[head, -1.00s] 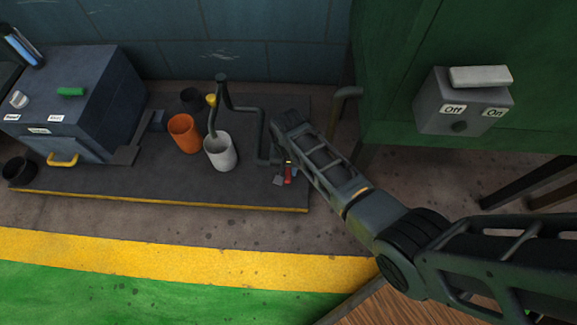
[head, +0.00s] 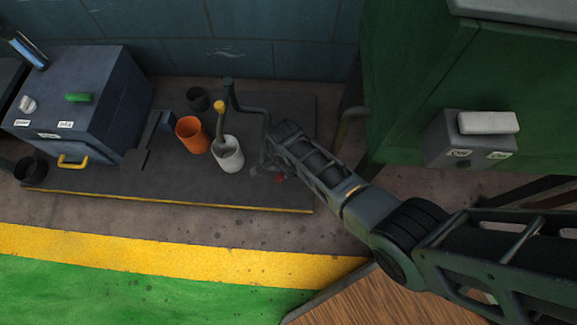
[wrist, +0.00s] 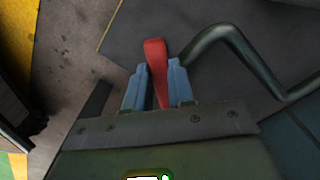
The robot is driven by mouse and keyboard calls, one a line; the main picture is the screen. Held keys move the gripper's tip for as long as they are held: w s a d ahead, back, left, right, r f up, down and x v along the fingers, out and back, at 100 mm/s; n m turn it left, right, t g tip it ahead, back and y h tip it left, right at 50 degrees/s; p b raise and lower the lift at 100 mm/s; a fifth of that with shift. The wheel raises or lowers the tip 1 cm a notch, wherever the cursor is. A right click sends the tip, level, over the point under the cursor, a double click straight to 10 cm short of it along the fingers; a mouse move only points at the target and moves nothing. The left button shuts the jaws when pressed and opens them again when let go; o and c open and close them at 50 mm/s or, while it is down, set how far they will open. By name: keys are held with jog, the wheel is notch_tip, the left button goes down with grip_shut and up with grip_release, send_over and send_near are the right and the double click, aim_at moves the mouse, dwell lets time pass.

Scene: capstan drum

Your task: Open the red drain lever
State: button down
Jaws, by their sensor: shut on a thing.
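The red drain lever (wrist: 156,62) shows between the two blue-grey fingers of my gripper (wrist: 157,88) in the wrist view. The fingers are shut on it, and its rounded end sticks out past them. In the head view only a small red bit of the lever (head: 280,178) shows beside my gripper (head: 268,172), which is mostly hidden by my arm. A dark bent pipe (head: 263,118) runs close by, and it also shows at the right in the wrist view (wrist: 235,45).
A white cup (head: 229,155), an orange cup (head: 190,136) and a dark cup (head: 198,100) stand on the dark platform (head: 130,188) left of my gripper. A blue-grey box (head: 75,110) stands at the platform's left. A green cabinet (head: 420,70) with a grey switch box (head: 452,145) stands at right.

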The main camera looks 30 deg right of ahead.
jog(key=shift+w+d+m, duration=0.1)
jog(key=shift+w+m, duration=0.5)
jog(key=shift+m, duration=1)
jog(key=shift+w+d+m, duration=0.1)
jog(key=shift+w+m, duration=0.55)
jog(key=shift+m, duration=0.95)
jog(key=shift+w+d+m, duration=0.1)
jog(key=shift+w+m, duration=0.5)
jog(key=shift+m, duration=1)
jog(key=c, duration=1)
grip_release()
jog(key=shift+o, duration=0.2)
notch_tip(320, 180, up, 8)
jog(key=p, duration=0.4)
jog(key=shift+p, duration=0.3)
jog(key=shift+f, duration=0.15)
